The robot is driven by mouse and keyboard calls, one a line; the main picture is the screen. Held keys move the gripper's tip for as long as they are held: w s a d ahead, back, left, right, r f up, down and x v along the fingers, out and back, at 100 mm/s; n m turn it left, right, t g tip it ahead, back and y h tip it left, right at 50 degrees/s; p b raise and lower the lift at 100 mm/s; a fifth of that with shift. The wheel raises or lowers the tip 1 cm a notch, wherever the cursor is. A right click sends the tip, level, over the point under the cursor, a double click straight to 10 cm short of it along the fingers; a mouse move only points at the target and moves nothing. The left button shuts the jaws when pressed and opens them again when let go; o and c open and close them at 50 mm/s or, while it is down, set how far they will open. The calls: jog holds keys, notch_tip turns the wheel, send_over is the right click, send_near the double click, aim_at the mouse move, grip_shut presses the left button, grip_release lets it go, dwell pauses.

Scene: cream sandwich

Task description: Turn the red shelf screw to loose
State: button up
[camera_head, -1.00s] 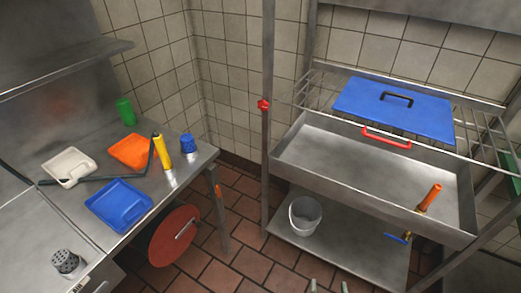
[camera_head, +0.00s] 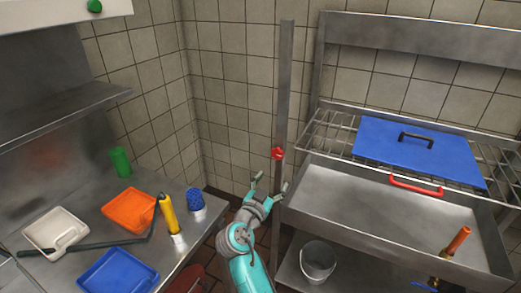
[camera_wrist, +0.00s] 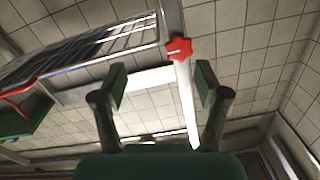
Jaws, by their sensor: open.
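The red shelf screw (camera_head: 278,153) is a small knob on the upright steel post of the shelf unit. In the wrist view the red screw (camera_wrist: 179,50) looks star-shaped and lies ahead of the fingers, right of the middle. My gripper (camera_head: 271,183) is just below the screw in the head view, with its fingers pointing up. In the wrist view my gripper (camera_wrist: 162,85) is open and empty, and the post shows between its two fingers. The fingers look apart from the screw.
The steel post (camera_head: 286,80) rises beside the screw. A wire shelf (camera_head: 335,135) bears a blue lid (camera_head: 385,150) with a black handle. A steel basin (camera_head: 335,195) with a red handle is right of my gripper. A steel table (camera_head: 55,205) with trays stands left.

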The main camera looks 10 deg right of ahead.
aim_at(277, 154)
jog(key=shift+m+h, duration=0.4)
jog(key=w+d+r, duration=0.1)
jog(key=w, duration=0.2)
jog(key=w+d+r, duration=0.1)
jog(key=w+d, duration=0.1)
jog(key=w, duration=0.2)
jog(key=w+d+r, duration=0.1)
jog(key=w, duration=0.3)
jog(key=shift+d, duration=0.15)
jog(key=c, duration=1.2)
